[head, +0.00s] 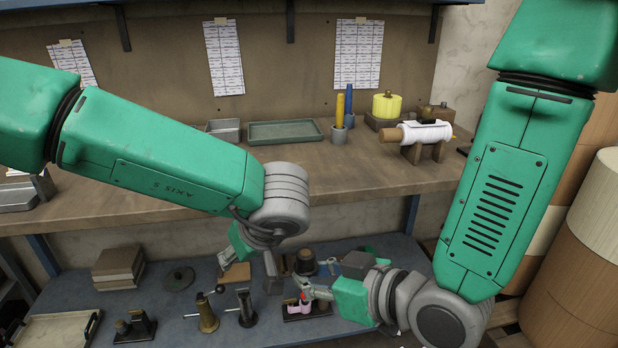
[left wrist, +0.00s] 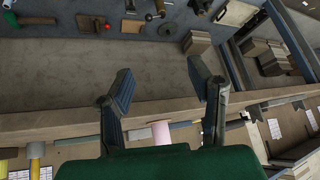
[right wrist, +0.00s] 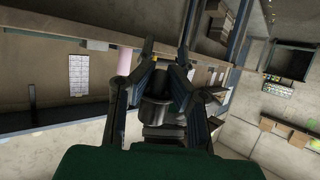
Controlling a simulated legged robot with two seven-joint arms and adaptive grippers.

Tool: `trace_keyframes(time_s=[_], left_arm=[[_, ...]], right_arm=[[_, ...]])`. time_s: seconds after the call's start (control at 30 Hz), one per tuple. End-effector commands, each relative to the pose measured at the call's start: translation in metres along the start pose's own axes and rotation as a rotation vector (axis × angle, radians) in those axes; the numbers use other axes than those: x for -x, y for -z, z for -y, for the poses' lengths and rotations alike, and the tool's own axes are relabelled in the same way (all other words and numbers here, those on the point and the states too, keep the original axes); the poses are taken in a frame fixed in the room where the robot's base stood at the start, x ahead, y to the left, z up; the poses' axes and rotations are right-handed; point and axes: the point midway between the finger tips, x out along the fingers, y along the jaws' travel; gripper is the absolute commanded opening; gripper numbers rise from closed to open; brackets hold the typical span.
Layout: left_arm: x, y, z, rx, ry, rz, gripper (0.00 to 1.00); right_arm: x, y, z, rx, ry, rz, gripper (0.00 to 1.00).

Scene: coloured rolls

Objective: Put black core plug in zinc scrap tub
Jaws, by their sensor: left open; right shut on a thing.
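My right gripper (head: 312,290) is low in front of the bench, over the lower shelf. In the right wrist view, its fingers (right wrist: 163,80) are shut on a dark, stepped piece, which looks like the black core plug (right wrist: 160,112). My left gripper (head: 252,266) hangs to the left of the right one. Its fingers are apart and empty in the left wrist view (left wrist: 163,98). A grey metal tub (head: 225,136), which looks like the zinc scrap tub, stands on the bench behind my left arm, partly hidden.
A green tray (head: 285,131), two upright rolls in grey holders (head: 339,134), a yellow roll (head: 386,106) and a white roll on a wooden stand (head: 425,133) are on the bench. Another metal tray (head: 18,199) is far left. The lower shelf (head: 190,270) carries several tools and blocks.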

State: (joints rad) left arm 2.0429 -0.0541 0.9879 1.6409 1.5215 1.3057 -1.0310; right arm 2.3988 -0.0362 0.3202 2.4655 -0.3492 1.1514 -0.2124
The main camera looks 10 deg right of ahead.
Motion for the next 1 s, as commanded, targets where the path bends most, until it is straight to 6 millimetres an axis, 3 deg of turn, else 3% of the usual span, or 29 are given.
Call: trace_keyframes(time_s=[0.03,0.1,0.3,0.4,0.5,0.67,1.0], left_arm=[[0.031,0.007,-0.012,0.022,0.003,0.064,0.47],[0.070,0.009,-0.022,0.023,0.006,0.168,0.47],[0.167,0.009,-0.038,-0.034,-0.037,0.430,0.47],[0.198,0.007,-0.040,-0.068,-0.065,0.515,0.47],[0.217,0.007,-0.040,-0.091,-0.085,0.565,0.47],[0.222,0.003,-0.041,-0.105,-0.094,0.593,0.47],[0.173,-0.030,-0.044,-0.105,-0.091,0.592,0.47]], right_arm=[[0.000,0.000,0.000,0.000,0.000,0.000,0.00],[0.000,0.000,0.000,0.000,0.000,0.000,0.00],[0.000,0.000,0.000,0.000,0.000,0.000,0.00],[-0.001,0.000,0.000,0.000,0.000,0.000,0.00],[-0.001,0.000,0.000,0.000,0.000,0.000,0.00],[-0.001,0.000,0.000,0.000,0.000,0.000,0.00],[0.000,0.000,0.000,0.000,0.000,0.000,0.00]])
